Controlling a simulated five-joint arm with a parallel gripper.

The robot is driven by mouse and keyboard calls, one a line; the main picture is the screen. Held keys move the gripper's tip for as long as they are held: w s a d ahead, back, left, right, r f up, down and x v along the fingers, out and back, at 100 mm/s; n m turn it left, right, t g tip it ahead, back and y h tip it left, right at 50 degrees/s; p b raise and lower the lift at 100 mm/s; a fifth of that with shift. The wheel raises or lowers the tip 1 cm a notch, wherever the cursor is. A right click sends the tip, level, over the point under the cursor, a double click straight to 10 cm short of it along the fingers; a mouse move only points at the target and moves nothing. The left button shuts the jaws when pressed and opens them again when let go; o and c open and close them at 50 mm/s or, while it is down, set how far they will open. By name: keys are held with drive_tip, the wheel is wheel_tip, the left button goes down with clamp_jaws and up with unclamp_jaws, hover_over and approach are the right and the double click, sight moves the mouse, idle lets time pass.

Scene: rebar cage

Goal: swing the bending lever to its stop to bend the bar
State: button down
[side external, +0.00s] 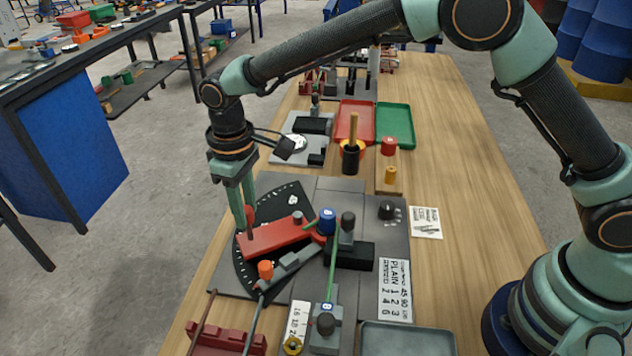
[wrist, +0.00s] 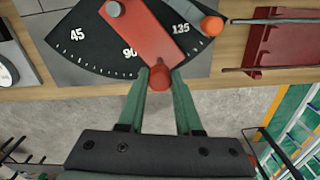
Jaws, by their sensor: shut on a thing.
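The red bending lever (side external: 275,234) lies over a black dial (side external: 247,270) with white angle marks. In the wrist view the lever (wrist: 140,30) points between the 90 and 135 marks. My gripper (side external: 246,222) is shut on the red knob at the lever's outer end; the knob (wrist: 158,78) shows between the fingertips (wrist: 160,72). An orange-topped peg (side external: 265,269) stands on a grey arm beside the lever, apart from it; its orange top (wrist: 211,26) is near 135. The green bar (side external: 332,268) runs past the blue post (side external: 327,220), with a short green end angled left.
A dark red rack (side external: 225,340) with rods stands at the near left. A grey tray (side external: 408,340) is at the near right. Red (side external: 355,120) and green (side external: 395,125) trays and a black holder (side external: 351,160) stand behind the bender. The wooden bench is clear at right.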

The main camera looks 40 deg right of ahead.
drive_tip(key=shift+s+a+n, duration=0.25)
drive_tip(key=shift+s+n, duration=0.45)
drive_tip(key=shift+s, duration=0.15)
drive_tip(key=shift+s+a+n, duration=0.2)
drive_tip(key=shift+s+n, duration=0.5)
drive_tip(key=shift+s, duration=0.1)
drive_tip(key=shift+s+a+n, duration=0.25)
drive_tip(key=shift+s+n, duration=0.45)
drive_tip(key=shift+s, duration=0.15)
drive_tip(key=c, duration=0.6)
unclamp_jaws()
drive_tip(key=shift+w+r, duration=0.1)
drive_tip(key=shift+r, duration=0.35)
wheel_tip(320, 180, up, 11)
drive_tip(key=shift+r, duration=0.15)
